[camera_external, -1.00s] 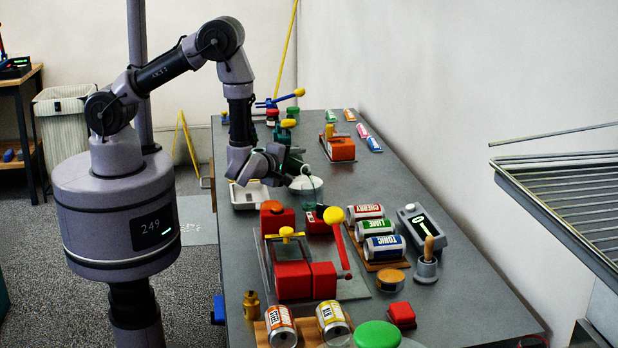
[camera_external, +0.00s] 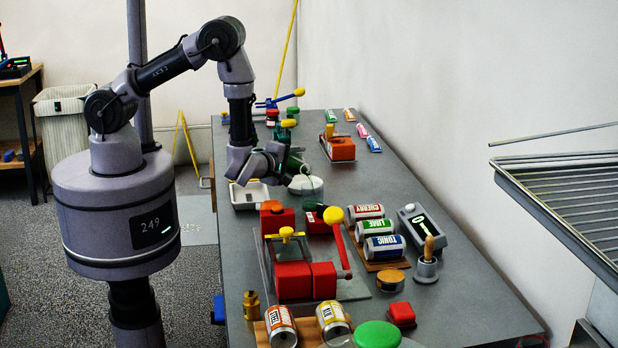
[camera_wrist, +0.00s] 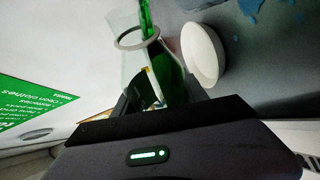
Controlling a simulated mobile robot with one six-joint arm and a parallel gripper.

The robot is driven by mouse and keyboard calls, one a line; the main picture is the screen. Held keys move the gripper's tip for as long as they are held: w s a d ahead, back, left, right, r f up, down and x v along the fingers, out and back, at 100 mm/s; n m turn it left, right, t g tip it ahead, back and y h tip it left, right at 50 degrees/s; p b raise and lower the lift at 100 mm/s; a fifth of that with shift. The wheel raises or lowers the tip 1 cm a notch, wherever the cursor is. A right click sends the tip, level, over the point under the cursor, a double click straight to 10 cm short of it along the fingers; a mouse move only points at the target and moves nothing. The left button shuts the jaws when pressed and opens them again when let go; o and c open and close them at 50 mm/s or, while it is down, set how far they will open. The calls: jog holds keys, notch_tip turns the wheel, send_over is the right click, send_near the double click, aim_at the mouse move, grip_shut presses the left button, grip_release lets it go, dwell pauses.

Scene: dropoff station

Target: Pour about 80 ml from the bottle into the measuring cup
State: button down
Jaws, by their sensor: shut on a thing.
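My gripper (camera_external: 276,158) is shut on the bottle (camera_wrist: 171,80), which is clear with green liquid inside and tilted. In the wrist view a grey ring sits at its mouth, and a narrow green streak (camera_wrist: 145,14) runs from there to the top edge; it looks like liquid flowing. In the external view the bottle (camera_external: 297,163) shows as a dark green shape at the jaws, above and beside a white round vessel (camera_external: 306,186). A white bowl (camera_wrist: 205,54) stands near the mouth in the wrist view. I cannot clearly make out the measuring cup.
A white tray (camera_external: 243,197) lies left below my gripper. A red clamp (camera_external: 305,281) with yellow-tipped handles and cans (camera_external: 380,247) on a rack are nearer. An orange clamp (camera_external: 341,148) stands behind. Blue patches (camera_wrist: 285,17) show on the table.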

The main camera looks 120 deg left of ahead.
jog(key=shift+r+m+p, duration=0.3)
jog(key=shift+r+p, duration=0.15)
dwell(1.1)
notch_tip(320, 180, down, 4)
jog(key=n+b, duration=0.2)
jog(key=b, duration=0.2)
jog(key=shift+t+h+b, duration=0.4)
jog(key=shift+s+r+n+p, duration=0.2)
jog(key=shift+r+n+p, duration=0.1)
jog(key=shift+r+n, duration=0.15)
jog(key=shift+r+n+t+h, duration=0.25)
jog(key=shift+r+t+h, duration=0.05)
jog(key=shift+w+r+p, duration=0.1)
jog(key=shift+r+p, duration=0.1)
jog(key=shift+p, duration=0.15)
jog(key=shift+r, duration=0.1)
